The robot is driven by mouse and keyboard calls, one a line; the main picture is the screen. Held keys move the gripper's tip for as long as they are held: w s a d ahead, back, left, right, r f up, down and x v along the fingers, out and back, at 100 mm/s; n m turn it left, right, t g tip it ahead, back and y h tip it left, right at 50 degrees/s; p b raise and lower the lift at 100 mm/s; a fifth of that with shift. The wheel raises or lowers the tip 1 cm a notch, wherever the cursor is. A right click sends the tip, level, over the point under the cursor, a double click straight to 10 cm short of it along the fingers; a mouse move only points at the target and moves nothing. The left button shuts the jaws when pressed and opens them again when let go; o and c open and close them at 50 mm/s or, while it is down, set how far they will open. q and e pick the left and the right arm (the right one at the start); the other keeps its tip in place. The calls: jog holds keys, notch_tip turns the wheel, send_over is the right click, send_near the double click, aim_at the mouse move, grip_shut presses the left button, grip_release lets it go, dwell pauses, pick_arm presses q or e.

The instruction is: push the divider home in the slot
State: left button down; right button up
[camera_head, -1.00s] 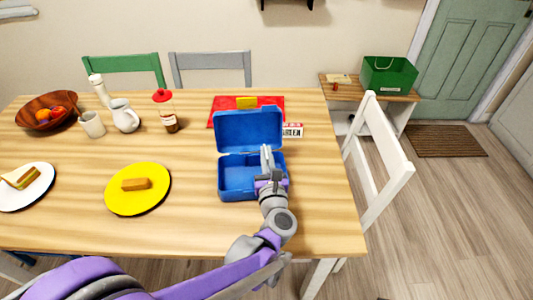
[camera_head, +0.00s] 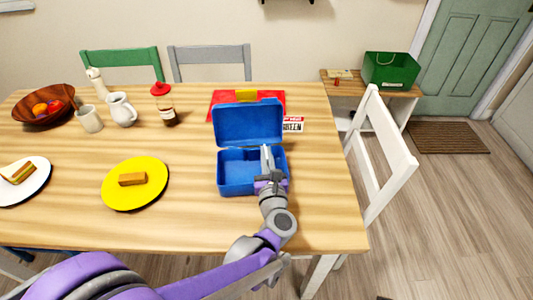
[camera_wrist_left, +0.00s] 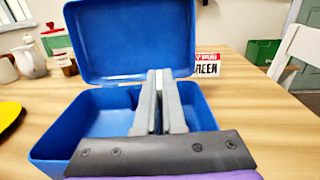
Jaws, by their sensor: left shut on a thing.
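The blue lunch box (camera_head: 230,191) stands on the table with its lid (camera_head: 247,124) open and upright at the back. My left gripper (camera_head: 267,156) reaches into the right part of the box from the front, fingers pointing toward the lid. In the left wrist view its fingers (camera_wrist_left: 160,102) are almost together, with a thin pale strip between them, which I take for the divider. Most of the divider and its slot are hidden by the fingers, so I cannot tell how deep it sits. My right gripper is not in view.
A yellow plate (camera_head: 115,200) with a brown bar (camera_head: 132,180) lies to the left. A red mat (camera_head: 271,99) and a small sign (camera_head: 293,125) are behind the box. A white chair (camera_head: 381,160) stands at the table's right edge.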

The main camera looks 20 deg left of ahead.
pick_arm(q)
jog(key=shift+f+b, duration=0.55)
jog(key=shift+f, duration=0.35)
jog(key=c, duration=0.9)
grip_release()
jog(key=shift+c, duration=0.2)
jog(key=shift+s, duration=0.1)
jog(key=p+v, duration=0.1)
jog(key=v, duration=0.9)
jog(key=shift+s+d, duration=0.15)
jog(key=shift+s, duration=0.15)
jog(key=shift+f, duration=0.1)
